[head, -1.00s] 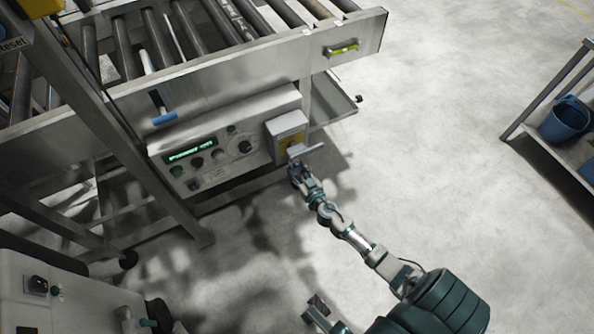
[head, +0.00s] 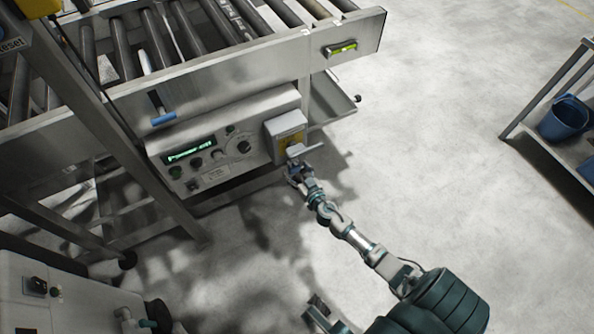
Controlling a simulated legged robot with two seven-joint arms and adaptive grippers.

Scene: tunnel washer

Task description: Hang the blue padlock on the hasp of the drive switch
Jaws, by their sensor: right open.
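The drive switch (head: 291,138) is a pale grey box with a yellow face, at the right end of the control panel under the conveyor. A flat light-grey piece sticks out at its lower front. My right gripper (head: 294,168) is open just below and in front of the switch, close to this piece; I cannot tell if they touch. The hasp is too small to make out. I cannot pick out the blue padlock with certainty; the small dark-blue patch at the fingers is unclear.
The control panel (head: 205,158) has a lit display, buttons and a knob. A blue-gripped handle (head: 164,118) hangs left of the switch. The roller conveyor (head: 190,60) stands above. A shelf with a blue bucket (head: 564,118) is at the far right. The floor between is clear.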

